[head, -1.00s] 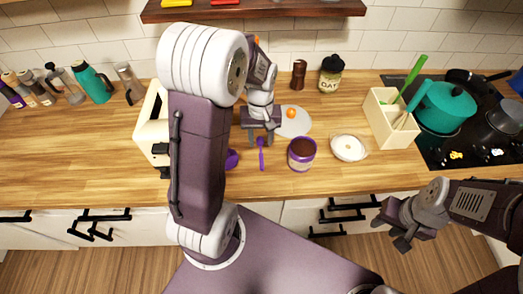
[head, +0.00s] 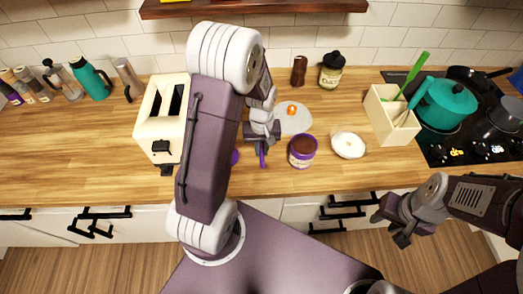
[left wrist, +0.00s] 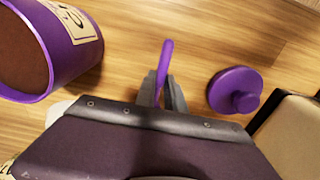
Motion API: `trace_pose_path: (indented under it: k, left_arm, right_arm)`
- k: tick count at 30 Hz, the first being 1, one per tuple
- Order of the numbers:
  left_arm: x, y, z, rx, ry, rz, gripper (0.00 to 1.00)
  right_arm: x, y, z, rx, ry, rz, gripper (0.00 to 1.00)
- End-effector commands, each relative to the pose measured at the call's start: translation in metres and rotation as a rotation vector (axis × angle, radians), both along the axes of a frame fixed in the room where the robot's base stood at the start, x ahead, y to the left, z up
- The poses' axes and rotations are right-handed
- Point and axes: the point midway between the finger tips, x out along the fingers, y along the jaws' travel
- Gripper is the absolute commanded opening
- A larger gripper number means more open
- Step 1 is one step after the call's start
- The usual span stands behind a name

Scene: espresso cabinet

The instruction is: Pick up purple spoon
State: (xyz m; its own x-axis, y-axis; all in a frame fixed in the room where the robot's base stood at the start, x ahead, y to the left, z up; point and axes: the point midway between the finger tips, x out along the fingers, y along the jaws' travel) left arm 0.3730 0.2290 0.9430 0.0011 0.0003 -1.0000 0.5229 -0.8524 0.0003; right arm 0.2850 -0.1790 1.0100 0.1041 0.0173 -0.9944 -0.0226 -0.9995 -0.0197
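The purple spoon (left wrist: 167,56) shows in the left wrist view with its end pointing away between the two fingers of my left gripper (left wrist: 161,84). The fingers are close on both sides of it; whether they press on it I cannot tell. In the head view, my left gripper (head: 263,137) is low over the counter and hides part of the spoon (head: 262,158). My right gripper (head: 388,229) is open and empty, in front of the counter at the right.
A purple-labelled jar (head: 302,151) stands right of the spoon. A purple lid (left wrist: 235,90) lies on the other side, near the cream toaster (head: 160,118). A white bowl (head: 348,145) and utensil box (head: 391,116) stand further right. The front counter is clear.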

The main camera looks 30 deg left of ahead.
Motion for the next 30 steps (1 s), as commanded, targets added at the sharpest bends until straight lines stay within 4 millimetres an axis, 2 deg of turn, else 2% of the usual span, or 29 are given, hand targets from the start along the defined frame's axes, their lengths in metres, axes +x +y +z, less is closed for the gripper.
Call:
trace_pose_path:
  k: [8,10,21,25,30]
  left_arm:
    - [0.000,0.000,0.001,0.000,0.000,0.000,0.00]
    - [0.001,0.000,0.006,0.000,-0.002,0.000,0.00]
    - [0.001,0.000,0.087,0.000,-0.004,0.000,0.00]
    - [0.000,0.000,0.099,0.000,-0.002,0.000,0.00]
    - [0.000,0.000,0.101,0.000,0.000,0.000,0.00]
  right_arm:
    - [0.000,0.000,0.000,0.000,0.000,0.000,0.36]
    - [0.000,0.000,0.001,0.000,0.000,0.000,0.36]
    - [0.000,0.000,0.005,0.000,0.000,0.000,0.36]
    - [0.000,0.000,0.005,0.000,0.000,0.000,0.36]
    - [0.000,0.000,0.005,0.000,0.000,0.000,0.36]
